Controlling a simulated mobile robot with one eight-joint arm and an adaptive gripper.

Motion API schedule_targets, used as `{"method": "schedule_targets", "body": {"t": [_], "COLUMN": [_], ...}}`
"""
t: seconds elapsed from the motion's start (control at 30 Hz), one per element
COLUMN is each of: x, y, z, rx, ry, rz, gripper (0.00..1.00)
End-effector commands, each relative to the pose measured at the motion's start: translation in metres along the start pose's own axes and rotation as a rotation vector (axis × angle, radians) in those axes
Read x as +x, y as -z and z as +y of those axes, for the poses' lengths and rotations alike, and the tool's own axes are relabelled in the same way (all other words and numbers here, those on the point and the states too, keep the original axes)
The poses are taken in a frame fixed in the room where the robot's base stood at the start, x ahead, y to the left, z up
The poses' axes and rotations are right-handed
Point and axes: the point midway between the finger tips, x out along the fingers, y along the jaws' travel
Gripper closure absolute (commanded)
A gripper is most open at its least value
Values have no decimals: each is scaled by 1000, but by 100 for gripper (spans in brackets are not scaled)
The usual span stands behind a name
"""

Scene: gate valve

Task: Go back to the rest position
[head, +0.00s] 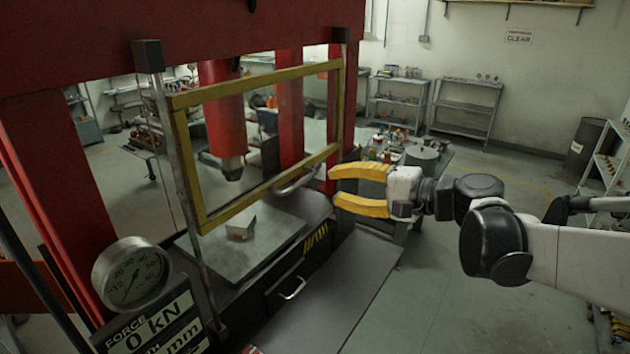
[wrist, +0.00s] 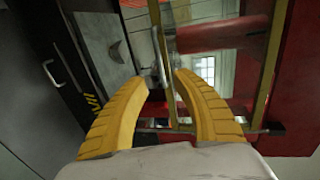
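My gripper (head: 345,188) is in the middle of the head view, its two yellow fingers pointing left toward the press. The fingers (wrist: 168,82) are spread apart with nothing between them. In the head view they are in front of the right side of the yellow-framed guard (head: 262,190), near a grey curved handle (head: 297,181). I cannot tell whether a finger touches the handle. My arm reaches in from the right edge.
The red press has a ram (head: 226,125) above a small metal block (head: 241,226) on its bed. A gauge (head: 131,275) and a force display (head: 155,325) stand at front left. A grey bench (head: 345,290) lies below my gripper. Open floor (head: 470,300) is at right; shelves (head: 466,108) stand behind.

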Motion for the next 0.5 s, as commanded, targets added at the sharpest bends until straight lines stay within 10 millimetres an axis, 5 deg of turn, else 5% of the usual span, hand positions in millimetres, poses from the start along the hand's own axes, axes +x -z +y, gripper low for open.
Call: {"method": "schedule_targets", "body": {"t": [0.2, 0.5], "x": [-21, -22], "y": [0, 0], "z": [0, 0], "rx": [-1, -1], "ry": [0, -1], "rz": [1, 0], "gripper": [68, 68]}}
